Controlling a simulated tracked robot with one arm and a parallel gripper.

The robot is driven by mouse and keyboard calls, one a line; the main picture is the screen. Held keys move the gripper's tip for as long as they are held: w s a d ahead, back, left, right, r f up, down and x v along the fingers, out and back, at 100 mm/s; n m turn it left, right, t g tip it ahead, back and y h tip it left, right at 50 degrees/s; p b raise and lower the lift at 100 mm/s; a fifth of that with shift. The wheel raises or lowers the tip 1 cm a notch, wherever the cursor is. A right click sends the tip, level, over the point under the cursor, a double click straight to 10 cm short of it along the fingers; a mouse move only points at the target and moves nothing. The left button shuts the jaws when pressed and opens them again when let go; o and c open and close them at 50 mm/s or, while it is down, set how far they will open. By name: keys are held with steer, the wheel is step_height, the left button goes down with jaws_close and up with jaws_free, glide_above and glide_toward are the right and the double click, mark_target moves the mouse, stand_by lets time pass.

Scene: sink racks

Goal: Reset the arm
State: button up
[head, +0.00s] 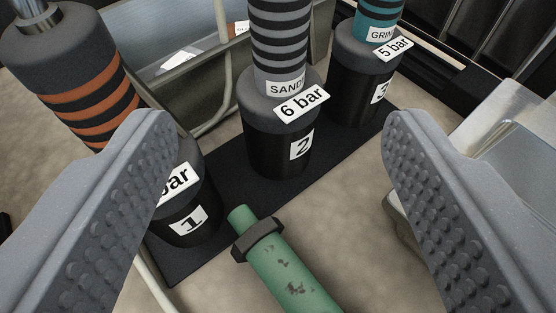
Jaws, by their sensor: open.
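My gripper (275,145) is open and empty. Its two grey studded fingers stand wide apart at the left and right of the head view. Between and beyond them are black holders on a dark base plate (232,199). Holder 2 (272,155) carries a grey and black striped tool (281,45) labelled "SAND" with a "6 bar" tag. Holder 1 (199,208), partly hidden by the left finger, carries an orange-banded tool (95,85). Holder 3 (350,92) carries a teal tool (371,22) with a "5 bar" tag.
A green worn cylinder with a dark hex collar (285,270) lies at the bottom centre, between the fingers. A metal sink-like basin (185,75) is behind the holders. A shiny metal block (500,115) is at the right. Bare grey surface shows at centre right.

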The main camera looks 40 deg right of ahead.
steer(key=w+a+r+t+y, duration=0.2)
steer(key=w+r+y, duration=0.15)
steer(key=r, duration=0.55)
steer(key=w+a+r+t+y, duration=0.25)
steer(key=w+r, duration=0.25)
steer(key=r, duration=0.3)
step_height(320, 180, up, 16)
steer(key=n+y, duration=0.3)
steer(key=y, duration=0.1)
steer(key=s+d+r+n+y, duration=0.25)
steer(key=s+r, duration=0.45)
steer(key=r, duration=0.5)
steer(key=s+d+r+n+h, duration=0.1)
steer(key=s+d+r, duration=0.3)
steer(key=s, duration=0.3)
steer(key=s+d+r+n+h, duration=0.1)
steer(key=s+d+r+h, duration=0.1)
steer(key=s+d+r, duration=0.3)
steer(key=s+d, duration=0.1)
steer(key=s, duration=0.1)
steer(key=shift+s+r, duration=0.25)
steer(key=shift+s, duration=0.05)
steer(key=shift+h, duration=0.25)
